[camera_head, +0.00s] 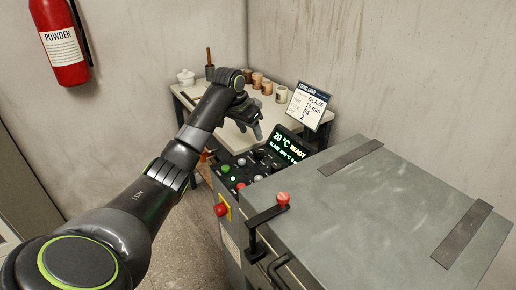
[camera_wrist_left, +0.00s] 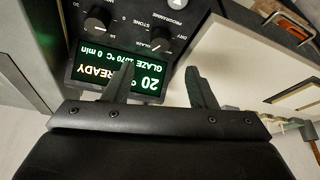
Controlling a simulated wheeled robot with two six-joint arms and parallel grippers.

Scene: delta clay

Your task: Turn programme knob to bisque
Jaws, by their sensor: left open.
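The programme knob (camera_wrist_left: 160,40) is black and round, on the dark control panel (camera_wrist_left: 125,38) in the left wrist view. Labels DRY, STONE and GLAZE are around it; I cannot read a bisque label. The display (camera_wrist_left: 118,72) shows READY, 20 °C and GLAZE. It also glows in the head view (camera_head: 290,147). My left gripper (camera_head: 257,133) is open and empty over the panel. In the left wrist view its two fingers (camera_wrist_left: 160,68) are apart, in front of the display and short of the knob. My right gripper is out of view.
A second black knob (camera_wrist_left: 98,18) is beside the programme knob. The kiln lid (camera_head: 345,205), a red-topped handle (camera_head: 283,199) and a red switch (camera_head: 221,210) are near the panel. A firing card (camera_head: 308,106) and a table with pots (camera_head: 257,80) stand behind.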

